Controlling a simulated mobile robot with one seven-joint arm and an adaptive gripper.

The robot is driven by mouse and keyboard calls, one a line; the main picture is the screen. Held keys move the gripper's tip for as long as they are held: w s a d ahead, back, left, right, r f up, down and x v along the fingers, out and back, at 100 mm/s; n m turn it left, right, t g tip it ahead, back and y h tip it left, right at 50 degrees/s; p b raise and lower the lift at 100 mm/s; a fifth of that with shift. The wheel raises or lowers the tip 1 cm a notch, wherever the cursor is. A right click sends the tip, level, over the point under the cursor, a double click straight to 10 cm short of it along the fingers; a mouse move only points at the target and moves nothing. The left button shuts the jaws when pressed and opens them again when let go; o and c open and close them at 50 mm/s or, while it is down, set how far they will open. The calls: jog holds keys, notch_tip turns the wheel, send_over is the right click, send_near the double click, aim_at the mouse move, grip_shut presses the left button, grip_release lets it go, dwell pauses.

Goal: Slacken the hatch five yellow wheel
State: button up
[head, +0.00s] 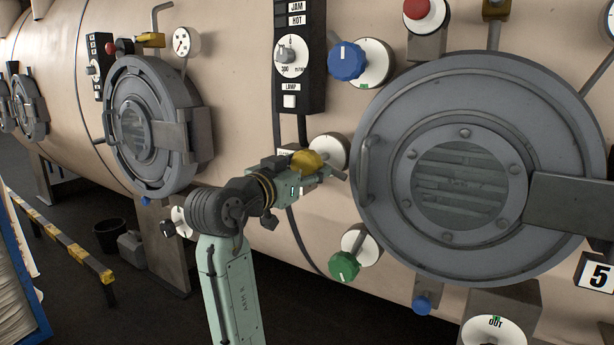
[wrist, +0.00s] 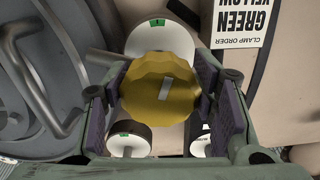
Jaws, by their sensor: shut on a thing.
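The yellow wheel (head: 308,161) sits on a white dial (head: 332,150) at the left of the round grey hatch (head: 385,205), which has a number 5 plate (head: 597,274) at its lower right. In the wrist view the scalloped yellow wheel (wrist: 160,88) fills the middle, with a pale slot mark on its face. Behind it the white dial (wrist: 155,38) carries a green mark. My gripper (head: 308,175) reaches the wheel from the lower left. In the wrist view its purple-padded fingers stand on both sides of the wheel, shut on it. The wheel hides part of its dial.
A blue knob (head: 346,61) is above and a green knob (head: 343,266) below the yellow wheel. The hatch's bar handle (head: 366,170) is close on the right. A clamp order sign (wrist: 240,22) shows upside down. A control panel (head: 300,55) stands above left.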

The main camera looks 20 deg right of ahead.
jog(key=m+b, duration=0.2)
jog(key=m, duration=0.2)
jog(key=shift+w+a+m, duration=0.1)
jog(key=shift+w+m, duration=0.05)
jog(key=shift+m, duration=0.25)
jog(key=m+b, duration=0.2)
jog(key=m, duration=0.1)
jog(key=shift+m, duration=0.3)
jog(key=m, duration=0.2)
jog(key=m+b, duration=0.1)
jog(key=m, duration=0.1)
jog(key=shift+w+a+r+m, duration=0.1)
jog(key=shift+r+m, duration=0.05)
jog(key=shift+m, duration=0.15)
jog(key=m, duration=0.2)
jog(key=m+b, duration=0.1)
jog(key=m, duration=0.1)
jog(key=shift+r+m, duration=0.2)
jog(key=shift+m, duration=0.1)
jog(key=m, duration=0.3)
jog(key=shift+r+b, duration=0.1)
jog(key=shift+b, duration=0.25)
jog(key=m, duration=0.8)
jog(key=shift+d+r+m, duration=0.1)
jog(key=shift+d+m, duration=0.1)
jog(key=shift+m, duration=0.1)
jog(key=shift+s+m, duration=0.2)
jog(key=shift+m, duration=1.2)
